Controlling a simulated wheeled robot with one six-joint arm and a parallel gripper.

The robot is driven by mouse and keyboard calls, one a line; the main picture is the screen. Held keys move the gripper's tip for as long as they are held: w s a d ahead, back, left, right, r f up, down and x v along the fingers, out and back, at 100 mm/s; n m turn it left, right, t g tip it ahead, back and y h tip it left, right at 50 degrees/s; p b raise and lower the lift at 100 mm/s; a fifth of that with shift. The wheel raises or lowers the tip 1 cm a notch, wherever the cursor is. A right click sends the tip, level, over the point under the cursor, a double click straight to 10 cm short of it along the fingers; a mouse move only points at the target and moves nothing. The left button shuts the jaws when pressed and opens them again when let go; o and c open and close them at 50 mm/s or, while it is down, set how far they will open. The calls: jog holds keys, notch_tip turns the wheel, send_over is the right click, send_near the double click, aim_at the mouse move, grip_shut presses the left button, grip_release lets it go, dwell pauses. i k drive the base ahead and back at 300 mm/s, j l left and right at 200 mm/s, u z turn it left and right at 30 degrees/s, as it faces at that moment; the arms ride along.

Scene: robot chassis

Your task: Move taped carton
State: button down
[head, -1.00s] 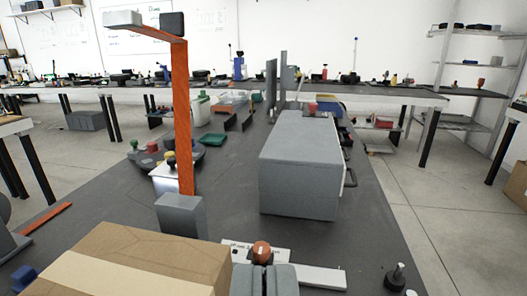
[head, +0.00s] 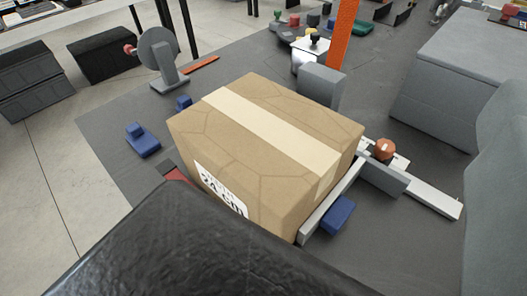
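The taped carton (head: 275,150) is a closed brown cardboard box on the dark grey table. A pale tape strip (head: 275,130) runs across its top, and a white printed label (head: 219,190) is on its near side. A light grey bar (head: 331,203) stands along its right side, and a small red piece (head: 178,175) shows at its lower left. I see no gripper fingers in the head view, and nothing visibly holds the carton. A large black surface fills the bottom left and hides part of the table before the carton; I cannot tell what it is.
A grey cabinet (head: 447,85) is at the right. Blue blocks (head: 142,142) lie at the left, near a grey disc stand (head: 163,57). A large grey shape fills the right edge.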

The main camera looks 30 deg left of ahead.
aim_at(271, 154)
jog(key=k+j+u, duration=0.25)
jog(key=k+j, duration=0.45)
